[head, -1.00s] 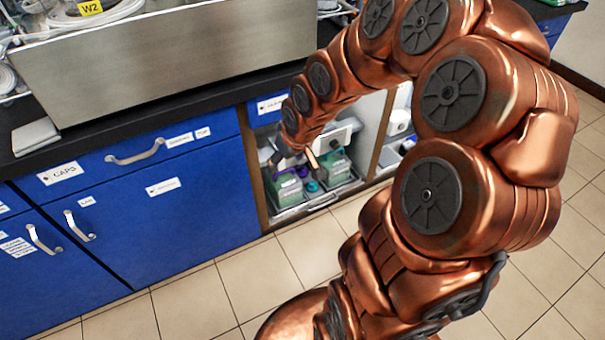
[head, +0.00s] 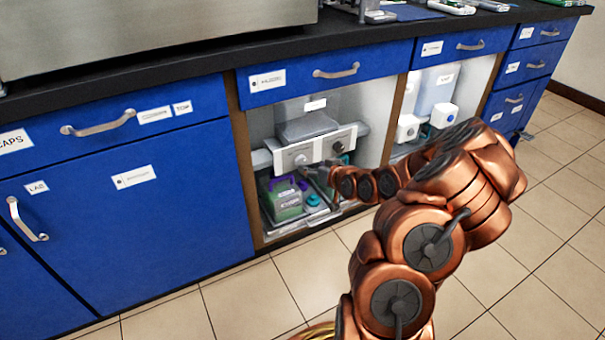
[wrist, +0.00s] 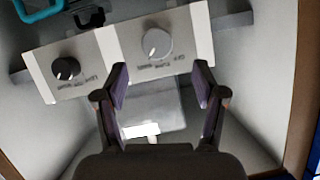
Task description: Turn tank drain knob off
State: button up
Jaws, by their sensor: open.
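A pale panel (head: 314,150) with two knobs sits inside the open cupboard, below a grey tank (head: 305,122). In the head view the light knob (head: 301,159) is on the left and the dark knob (head: 338,147) on the right. The wrist view is turned over, with the dark knob (wrist: 66,69) left and the light knob (wrist: 157,44) right. Lettering beside the knobs is too blurred to read. My gripper (wrist: 161,76) is open and empty, its fingertips either side of a line to the light knob and seemingly short of it.
Below the panel, a green box (head: 285,203) with a purple handle and a teal item (head: 313,200) sit in a tray. Wooden cupboard edges flank the opening. White containers (head: 442,115) stand in the right bay. The tiled floor (head: 240,300) in front is clear.

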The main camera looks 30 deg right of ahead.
aim_at(302, 163)
jog(key=shift+b+x, duration=1.3)
jog(key=shift+x, duration=2.65)
jog(key=shift+d+f, duration=0.1)
jog(key=shift+d, duration=0.05)
jog(key=c, duration=1.1)
jog(key=shift+c, duration=0.2)
